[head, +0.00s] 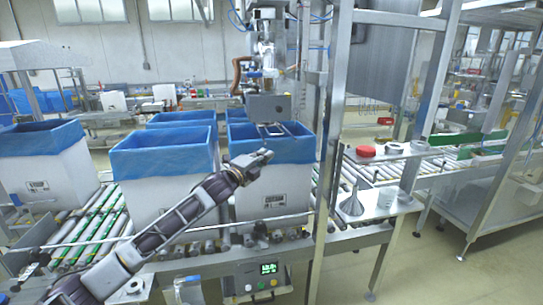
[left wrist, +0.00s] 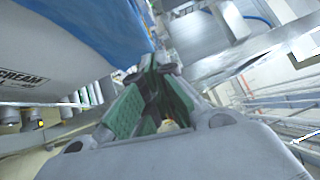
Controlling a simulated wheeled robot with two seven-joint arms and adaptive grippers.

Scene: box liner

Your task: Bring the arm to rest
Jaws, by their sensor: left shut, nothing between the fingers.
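My left arm (head: 165,225) reaches up from the lower left of the head view, across the front of the conveyor. Its gripper (head: 268,154) is in front of the upper part of a white box with a blue liner (head: 272,185). In the left wrist view the gripper (left wrist: 158,66) shows its green-padded fingers closed together at the tips, with nothing between them. The box wall with printed letters (left wrist: 40,75) and its blue liner fill the upper left of that view. My right gripper is in neither view.
Other blue-lined boxes (head: 165,180) stand on the roller conveyor (head: 90,240). A metal post (head: 328,130) rises right of my gripper. A side shelf (head: 375,205) holds a funnel (head: 351,203) and a cup (head: 387,197); a red lid (head: 366,151) lies on the shelf above. A control panel (head: 256,278) sits below.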

